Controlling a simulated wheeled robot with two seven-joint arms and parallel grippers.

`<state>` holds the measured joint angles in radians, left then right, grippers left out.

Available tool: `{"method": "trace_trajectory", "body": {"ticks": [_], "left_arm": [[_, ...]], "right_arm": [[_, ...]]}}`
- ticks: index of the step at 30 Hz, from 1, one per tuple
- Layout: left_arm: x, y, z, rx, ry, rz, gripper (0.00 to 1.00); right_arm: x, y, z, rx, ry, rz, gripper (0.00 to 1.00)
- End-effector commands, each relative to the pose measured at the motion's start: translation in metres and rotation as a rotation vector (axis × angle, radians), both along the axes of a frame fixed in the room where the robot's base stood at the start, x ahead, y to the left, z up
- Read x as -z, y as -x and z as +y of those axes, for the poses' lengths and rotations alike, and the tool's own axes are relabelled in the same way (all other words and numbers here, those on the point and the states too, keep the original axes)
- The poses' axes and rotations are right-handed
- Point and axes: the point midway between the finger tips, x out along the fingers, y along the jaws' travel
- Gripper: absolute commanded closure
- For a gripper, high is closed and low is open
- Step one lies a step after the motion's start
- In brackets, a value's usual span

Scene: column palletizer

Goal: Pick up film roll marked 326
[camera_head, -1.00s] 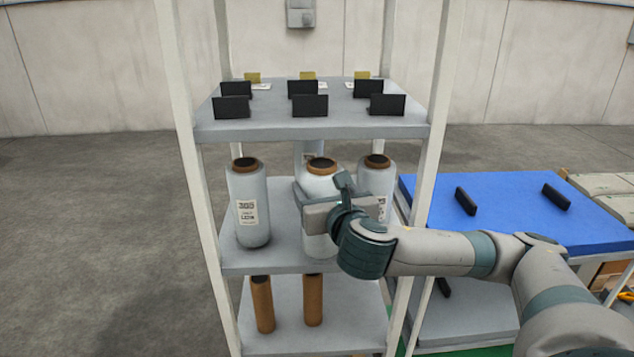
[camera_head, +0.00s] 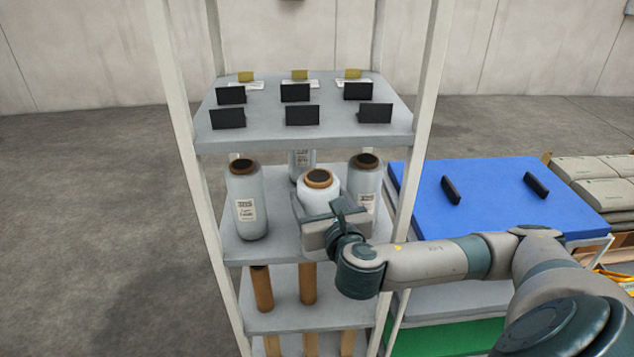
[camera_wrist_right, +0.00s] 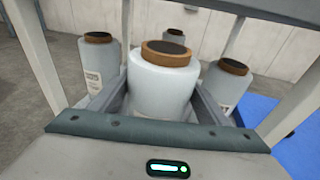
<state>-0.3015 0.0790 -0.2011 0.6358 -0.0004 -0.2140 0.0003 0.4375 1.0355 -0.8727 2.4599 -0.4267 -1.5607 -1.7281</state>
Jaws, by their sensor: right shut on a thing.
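A white film roll (camera_head: 320,185) with a brown core is at the front middle of the shelf's middle level. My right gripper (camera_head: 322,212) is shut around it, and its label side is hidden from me. The same roll (camera_wrist_right: 162,85) stands upright between the two fingers in the right wrist view. Three other rolls are on this level: one at left (camera_head: 246,195), one at right (camera_head: 364,180) and one behind (camera_head: 301,165). Their labels are too small or blurred to read surely, so I cannot tell which is marked 326. My left gripper is not in view.
The top shelf (camera_head: 265,135) above holds several black plates and yellow blocks. White shelf posts (camera_head: 415,120) stand close to my right arm. Brown cores (camera_head: 262,288) stand on the level below. A blue-topped table (camera_head: 500,215) is at right.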

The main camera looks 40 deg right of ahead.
Motion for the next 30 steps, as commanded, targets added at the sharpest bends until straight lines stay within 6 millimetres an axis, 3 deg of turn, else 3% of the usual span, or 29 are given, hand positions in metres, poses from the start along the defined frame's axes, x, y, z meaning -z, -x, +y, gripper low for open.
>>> {"method": "trace_trajectory", "body": {"ticks": [3,8,15,30], "left_arm": [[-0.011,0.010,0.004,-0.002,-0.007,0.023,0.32],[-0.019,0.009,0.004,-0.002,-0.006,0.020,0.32],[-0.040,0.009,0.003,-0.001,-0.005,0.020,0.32],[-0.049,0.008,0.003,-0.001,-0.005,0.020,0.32]], "right_arm": [[-0.006,0.006,0.003,-0.003,0.000,-0.004,0.93],[-0.004,0.032,0.013,-0.005,-0.002,-0.004,0.93],[-0.005,0.048,0.018,-0.001,0.003,-0.004,0.93],[-0.003,0.059,0.022,-0.002,0.001,-0.008,0.93]]}}
